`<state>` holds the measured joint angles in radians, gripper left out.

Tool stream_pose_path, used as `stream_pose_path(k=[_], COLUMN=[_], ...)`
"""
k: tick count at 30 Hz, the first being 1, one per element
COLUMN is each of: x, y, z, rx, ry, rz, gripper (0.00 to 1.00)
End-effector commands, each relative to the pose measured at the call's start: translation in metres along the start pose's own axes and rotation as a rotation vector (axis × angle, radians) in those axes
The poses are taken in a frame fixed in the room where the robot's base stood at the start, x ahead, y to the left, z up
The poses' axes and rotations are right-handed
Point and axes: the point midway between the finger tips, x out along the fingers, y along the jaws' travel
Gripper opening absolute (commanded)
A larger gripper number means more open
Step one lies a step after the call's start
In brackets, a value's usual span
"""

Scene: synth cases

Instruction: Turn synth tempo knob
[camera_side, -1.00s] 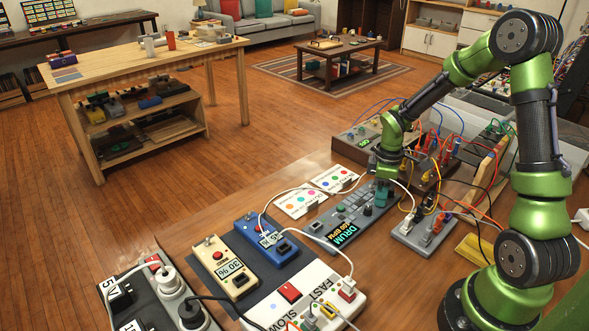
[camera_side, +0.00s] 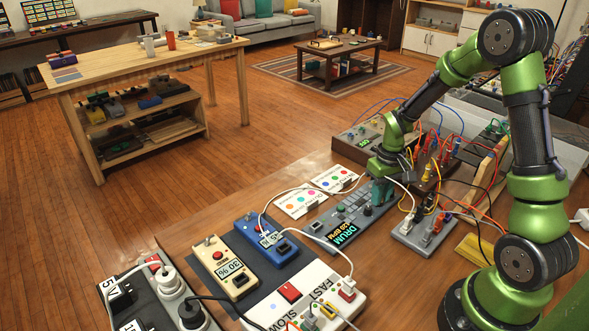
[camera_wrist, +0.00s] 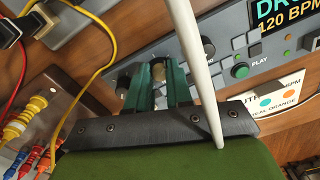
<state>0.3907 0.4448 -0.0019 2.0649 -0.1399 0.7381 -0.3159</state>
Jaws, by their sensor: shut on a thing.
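The grey drum machine (camera_side: 328,222) lies on the wooden bench. Its display (camera_side: 346,234) reads DRUM 120 BPM, and 120 BPM also shows on the display in the wrist view (camera_wrist: 283,14). My gripper (camera_side: 381,192) is over the machine's far right end. In the wrist view, the green fingers of my gripper (camera_wrist: 158,78) are shut on a knob (camera_wrist: 160,72). The fingers and palm hide part of this knob and any label under it. Another dark knob (camera_side: 368,209) stands beside the gripper.
A white cable (camera_wrist: 196,70) crosses in front of my gripper in the wrist view. A grey box with plugs and cables (camera_side: 408,236) stands right of the machine. A blue pedal (camera_side: 252,226) and a cream pedal (camera_side: 213,262) lie left. Cards (camera_side: 300,200) lie behind.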

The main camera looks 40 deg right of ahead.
Motion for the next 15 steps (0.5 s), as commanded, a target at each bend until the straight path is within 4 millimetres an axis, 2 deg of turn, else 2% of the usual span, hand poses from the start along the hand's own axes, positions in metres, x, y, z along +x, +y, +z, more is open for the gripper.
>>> stream_pose_path(k=[6, 15], x=[0.0003, 0.0003], y=[-0.0001, 0.0003], z=[-0.0002, -0.0002], rx=[0.095, 0.142], ry=[0.004, 0.005], rz=[0.001, 0.000], gripper=[0.00, 0.00])
